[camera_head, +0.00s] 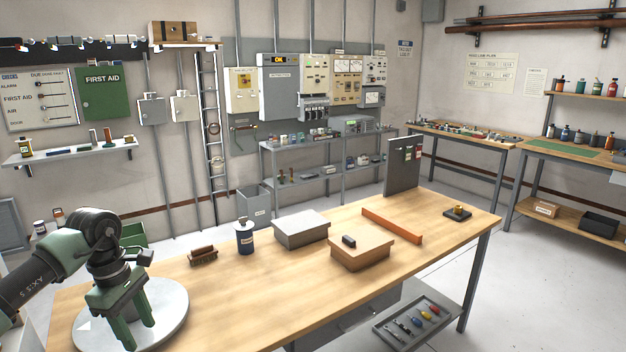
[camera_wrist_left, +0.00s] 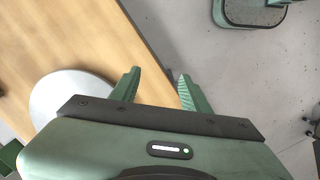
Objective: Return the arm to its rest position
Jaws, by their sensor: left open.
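My left arm comes in at the lower left of the head view. Its green left gripper (camera_head: 140,335) is above the round grey disc (camera_head: 172,308) at the near left end of the wooden workbench (camera_head: 225,305). In the left wrist view the two fingers of the left gripper (camera_wrist_left: 157,90) stand apart with nothing between them. Bench edge and grey floor lie beyond them. The disc (camera_wrist_left: 62,92) shows to the left of the fingers. My right gripper is in neither view.
On the bench stand a brown brush (camera_head: 203,256), a blue can (camera_head: 245,238), a grey box (camera_head: 301,231), a cardboard box (camera_head: 361,252) with a small dark item on top, an orange bar (camera_head: 392,226) and an upright dark panel (camera_head: 402,170). The front middle of the bench is clear.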

